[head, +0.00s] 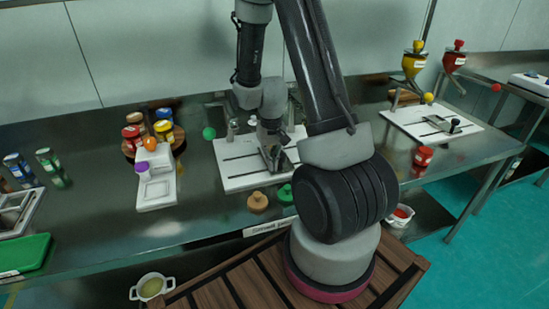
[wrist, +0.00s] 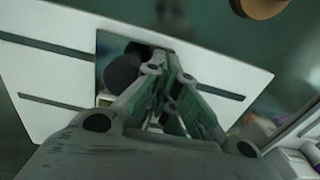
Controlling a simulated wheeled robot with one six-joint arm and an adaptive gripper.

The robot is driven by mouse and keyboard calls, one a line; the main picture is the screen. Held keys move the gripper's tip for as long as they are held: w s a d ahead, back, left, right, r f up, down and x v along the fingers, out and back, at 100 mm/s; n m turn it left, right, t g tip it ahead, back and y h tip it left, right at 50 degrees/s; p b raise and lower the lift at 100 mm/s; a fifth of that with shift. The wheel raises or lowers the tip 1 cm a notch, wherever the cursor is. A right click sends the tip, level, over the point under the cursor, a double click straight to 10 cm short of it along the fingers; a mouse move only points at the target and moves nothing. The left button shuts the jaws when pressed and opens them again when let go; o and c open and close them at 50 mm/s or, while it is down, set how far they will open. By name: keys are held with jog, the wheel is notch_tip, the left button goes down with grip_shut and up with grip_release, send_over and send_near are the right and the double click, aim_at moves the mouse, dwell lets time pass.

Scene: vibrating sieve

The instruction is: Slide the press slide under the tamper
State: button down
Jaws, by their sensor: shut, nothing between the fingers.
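The press slide (head: 283,160) is a dark metal plate on a white slotted board (head: 235,183) in the middle of the bench. My gripper (head: 270,142) is low over the board, right at the slide, and covers part of it. In the wrist view my gripper (wrist: 172,70) has its fingers together with nothing held. A dark round knob (wrist: 122,72), seemingly the slide's handle, shows just left of the fingers; whether they touch it I cannot tell. The tamper is not clearly visible; my arm hides much of the board's back. A green ball (head: 209,133) stands at the board's back left.
A white tray (head: 156,190) and a round stand with several jars (head: 134,138) lie to the left. A tan knobbed piece (head: 257,202) and a green one (head: 285,194) sit at the board's front. Another slotted board (head: 400,118) stands right.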

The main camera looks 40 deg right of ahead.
jog(key=shift+s+d, duration=0.6)
jog(key=shift+d, duration=1.5)
jog(key=shift+s+d, duration=0.65)
jog(key=shift+d, duration=1.45)
jog(key=shift+s+d, duration=0.6)
jog(key=shift+d, duration=1.5)
jog(key=shift+a, duration=0.15)
jog(key=shift+w+a, duration=0.2)
jog(key=shift+a, duration=0.25)
notch_tip(320, 180, up, 9)
jog(key=s+a+r+n+t, duration=0.1)
jog(key=s+a+r+t, duration=0.1)
jog(key=s+a+r, duration=0.5)
jog(key=s+a+r+n+t, duration=0.2)
jog(key=s+a+r, duration=0.5)
jog(key=r, duration=0.7)
jog(key=a, duration=0.2)
jog(key=shift+s+a, duration=0.3)
